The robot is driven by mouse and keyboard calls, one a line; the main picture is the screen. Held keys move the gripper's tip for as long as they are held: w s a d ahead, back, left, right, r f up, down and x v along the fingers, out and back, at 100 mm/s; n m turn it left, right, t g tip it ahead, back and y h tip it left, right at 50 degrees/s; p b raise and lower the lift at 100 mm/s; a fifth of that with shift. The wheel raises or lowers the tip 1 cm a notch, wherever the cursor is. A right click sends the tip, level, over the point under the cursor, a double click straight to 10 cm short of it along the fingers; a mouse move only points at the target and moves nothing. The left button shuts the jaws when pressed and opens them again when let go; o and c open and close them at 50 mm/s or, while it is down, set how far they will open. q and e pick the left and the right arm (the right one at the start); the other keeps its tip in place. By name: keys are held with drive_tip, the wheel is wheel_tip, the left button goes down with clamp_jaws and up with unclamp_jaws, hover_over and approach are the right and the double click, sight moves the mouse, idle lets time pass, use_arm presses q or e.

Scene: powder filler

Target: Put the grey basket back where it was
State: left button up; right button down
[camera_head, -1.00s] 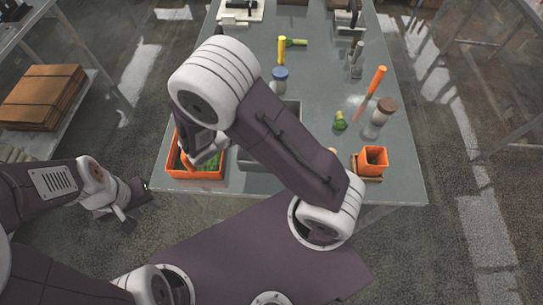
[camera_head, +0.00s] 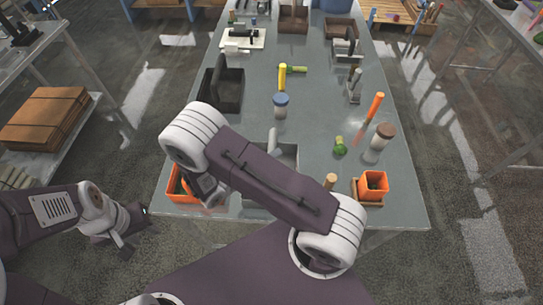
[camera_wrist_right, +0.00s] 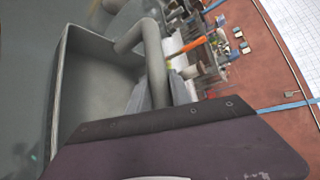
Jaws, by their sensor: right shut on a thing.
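The grey basket (camera_head: 289,155) is at the near middle of the table in the head view, partly hidden behind my right arm. Its curved handle (camera_head: 272,140) stands up at its left. In the right wrist view the basket (camera_wrist_right: 92,85) is very close, with its open inside and handle (camera_wrist_right: 152,48) showing. I cannot tell whether the basket touches the table. My left gripper (camera_head: 126,232) is away from the basket, left of the table; its opening is unclear.
An orange bin (camera_head: 176,193) stands left of the basket, partly behind my arm. A small orange container (camera_head: 374,182) stands at right. A blue-lidded jar (camera_head: 280,107) and a dark tray (camera_head: 232,97) are farther back. Bare table lies between the jar and tray.

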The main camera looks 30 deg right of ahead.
drive_tip(key=shift+f, duration=0.1)
drive_tip(key=c, duration=1.2)
unclamp_jaws()
drive_tip(key=shift+s, duration=0.1)
drive_tip(key=shift+o, duration=0.2)
